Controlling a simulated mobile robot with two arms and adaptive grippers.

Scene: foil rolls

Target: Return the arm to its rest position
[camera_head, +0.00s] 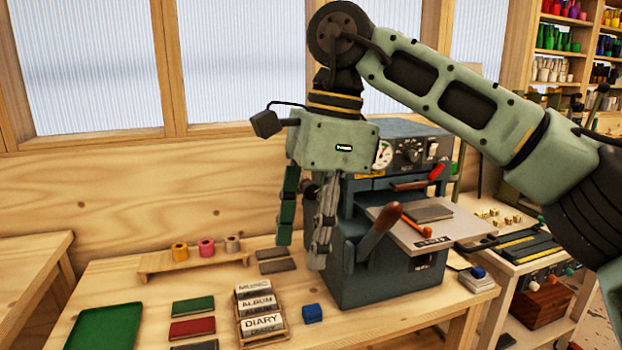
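My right arm comes in from the right, and its green gripper (305,222) hangs pointing down in front of the left side of the grey press machine (372,262). Its two fingers are spread apart with nothing visible between them, so it is open. The fingertips appear above the wooden table, near two dark flat pieces (277,266). My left gripper is not in view. Three foil rolls stand on a small wooden rack: yellow (180,252), pink (206,247) and pale brown (232,244).
A green tray (105,327), green and red booklets (192,328), a holder of label blocks (262,322) and a blue block (312,313) lie on the table. The press has a lever (378,228) and a plate (435,230) sticking out. A side cart (530,255) stands at right.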

